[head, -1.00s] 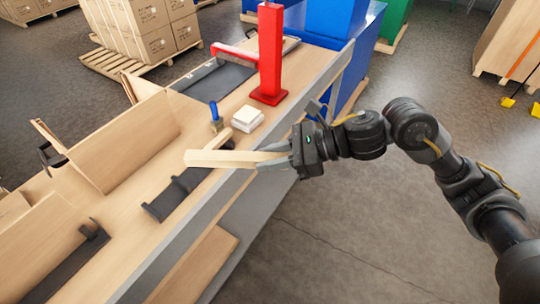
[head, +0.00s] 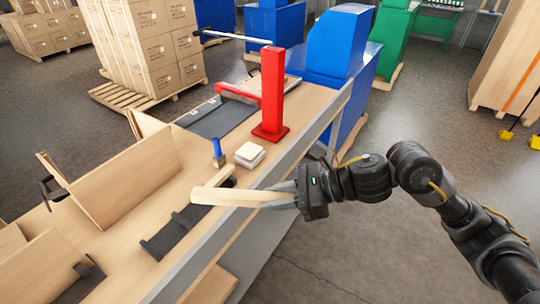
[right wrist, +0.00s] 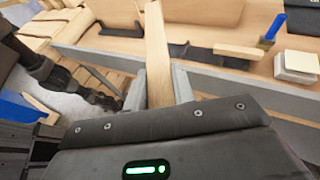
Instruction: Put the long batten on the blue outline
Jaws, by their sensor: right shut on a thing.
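My right gripper (head: 290,195) is shut on one end of a long pale wooden batten (head: 235,199), which reaches left over the workbench (head: 205,181). The batten also shows in the right wrist view (right wrist: 157,50), between the two grey fingers (right wrist: 160,88). A second, shorter pale wooden piece (right wrist: 236,52) lies on the bench, partly behind the held batten in the head view. I cannot make out the blue outline in either view. My left gripper is absent from the head view; a dark arm part (right wrist: 60,85) at the left of the wrist view shows no clear jaws.
A black bracket (head: 170,238) lies below the batten. A blue-handled tool (head: 218,152), a pale block stack (head: 250,155) and a red post (head: 271,95) stand beyond. Upright wooden panels (head: 125,185) stand at the left.

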